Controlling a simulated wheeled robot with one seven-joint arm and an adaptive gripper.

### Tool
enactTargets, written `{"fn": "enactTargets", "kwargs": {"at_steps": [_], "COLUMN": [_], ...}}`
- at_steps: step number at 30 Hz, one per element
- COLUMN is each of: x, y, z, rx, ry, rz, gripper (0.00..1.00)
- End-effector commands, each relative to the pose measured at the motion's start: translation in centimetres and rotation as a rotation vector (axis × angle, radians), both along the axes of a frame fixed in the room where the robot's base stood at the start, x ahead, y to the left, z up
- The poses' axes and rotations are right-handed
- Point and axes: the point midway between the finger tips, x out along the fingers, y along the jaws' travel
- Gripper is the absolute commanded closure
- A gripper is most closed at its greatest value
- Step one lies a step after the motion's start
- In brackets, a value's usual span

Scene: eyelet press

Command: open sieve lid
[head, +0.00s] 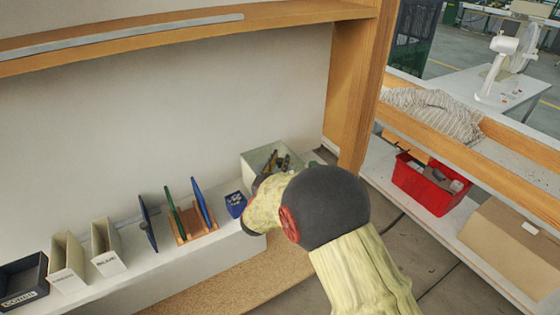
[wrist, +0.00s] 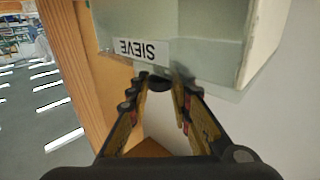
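A pale, see-through box with a white label reading SIEVE (wrist: 140,50) fills the top of the wrist view, upside down. A small dark knob (wrist: 159,83) shows at the box's edge, just below the label. My gripper (wrist: 161,80) has its two fingers apart, with the tips on either side of this knob; I cannot tell whether they touch it. In the head view a pale glass-like box (head: 254,159) with dark items in it stands at the shelf's right end. My arm covers part of it and hides my gripper there. I cannot make out a separate lid.
A wooden post (head: 358,95) rises right of the box. To the left on the shelf are a small blue box (head: 236,204), a wooden rack (head: 192,226) with upright boards, beige holders (head: 106,246) and a dark bin (head: 22,281). A red crate (head: 428,186) is at right.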

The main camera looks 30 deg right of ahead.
Motion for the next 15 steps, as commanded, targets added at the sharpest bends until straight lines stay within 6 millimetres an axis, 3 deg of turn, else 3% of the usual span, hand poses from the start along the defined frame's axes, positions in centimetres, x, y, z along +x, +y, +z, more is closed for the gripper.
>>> {"fn": "enactTargets", "kwargs": {"at_steps": [9, 15], "x": [0.01, 0.01], "y": [0.02, 0.02], "z": [-0.01, -0.01], "rx": [0.000, 0.000], "ry": [0.000, 0.000], "rz": [0.001, 0.001], "gripper": [0.99, 1.00]}}
